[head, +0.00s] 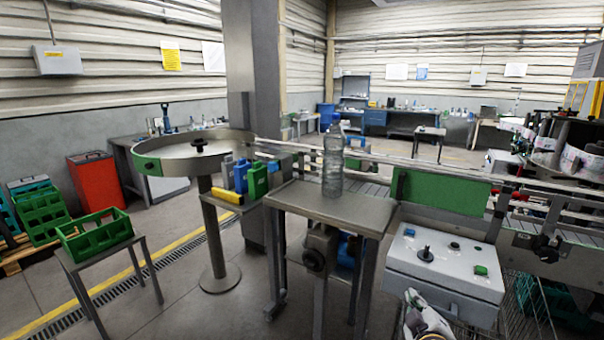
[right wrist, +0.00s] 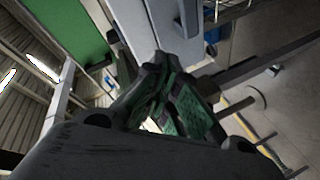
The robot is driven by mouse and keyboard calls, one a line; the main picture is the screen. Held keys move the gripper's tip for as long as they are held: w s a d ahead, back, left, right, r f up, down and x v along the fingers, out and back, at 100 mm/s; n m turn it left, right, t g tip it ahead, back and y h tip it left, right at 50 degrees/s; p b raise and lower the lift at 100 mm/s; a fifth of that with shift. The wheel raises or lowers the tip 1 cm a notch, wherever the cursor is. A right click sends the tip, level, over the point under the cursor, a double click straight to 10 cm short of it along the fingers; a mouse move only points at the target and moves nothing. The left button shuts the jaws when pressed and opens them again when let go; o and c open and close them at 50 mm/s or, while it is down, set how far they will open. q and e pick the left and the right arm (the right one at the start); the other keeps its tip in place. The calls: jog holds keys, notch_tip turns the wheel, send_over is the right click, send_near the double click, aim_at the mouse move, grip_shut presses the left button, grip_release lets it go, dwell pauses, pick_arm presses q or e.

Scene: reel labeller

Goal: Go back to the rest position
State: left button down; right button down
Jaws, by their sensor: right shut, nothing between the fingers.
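My right gripper (head: 412,302) shows at the bottom of the head view, below the grey control box (head: 446,268). It is shut and empty. In the right wrist view its dark fingers with green pads (right wrist: 172,100) come together with nothing between them. My left gripper is in neither view. A clear plastic bottle (head: 333,165) stands upright on the small metal table (head: 325,205) beside the conveyor, apart from my right gripper.
A round turntable (head: 190,155) stands left of the table. A small stand holds blue and green containers (head: 257,180). A green crate (head: 95,235) sits on a stool at the left. The reel labeller (head: 570,160) is at the right. Floor is clear at the lower left middle.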

jog(key=s+a+f+m+g+y, duration=0.25)
jog(key=s+f+g, duration=0.35)
jog(key=s+f, duration=0.4)
jog(key=s+a+f+m+g+y, duration=0.1)
jog(key=s+a+f+m+g, duration=0.3)
jog(key=s+f, duration=0.5)
jog(key=s+d+f+g, duration=0.1)
jog(key=s+f, duration=0.1)
jog(key=f, duration=1.3)
jog(key=s+f+g, duration=0.1)
jog(key=s+f, duration=0.1)
jog(key=f, duration=1.3)
jog(key=s+d+f, duration=0.3)
jog(key=s+f, duration=0.7)
jog(key=s, duration=0.1)
jog(key=s+d+f+n+g, duration=0.1)
jog(key=s+d+f, duration=0.2)
jog(key=s+f, duration=0.7)
jog(key=shift+s+d+f+g, duration=0.15)
jog(key=shift+s+f+g, duration=0.2)
jog(key=shift+s, duration=0.2)
jog(key=shift+h, duration=0.25)
